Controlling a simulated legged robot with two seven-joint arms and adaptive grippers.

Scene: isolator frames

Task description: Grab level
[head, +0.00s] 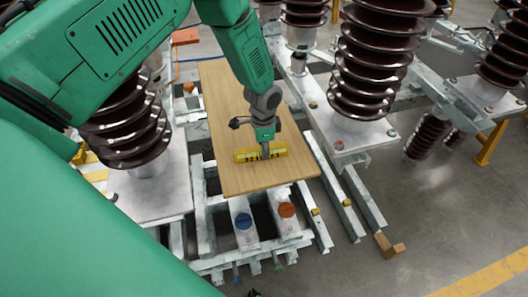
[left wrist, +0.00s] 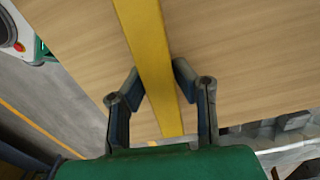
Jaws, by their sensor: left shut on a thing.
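The level is a yellow bar (head: 245,155) over the wooden board (head: 235,105) in the head view. My left gripper (head: 265,149) comes down on the middle of the level from above. In the left wrist view the level (left wrist: 150,50) runs from the top edge down between the two fingers of my left gripper (left wrist: 153,95). The fingers are shut on its sides. I cannot tell whether the level still touches the board (left wrist: 230,50). My right gripper is not in view.
Brown ribbed insulators (head: 370,60) stand on metal bases around the board. A blue cap (head: 243,221) and an orange cap (head: 287,209) sit on the frame in front of it. Metal rails (head: 340,180) run along its right side. Open floor (head: 440,220) lies at the right.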

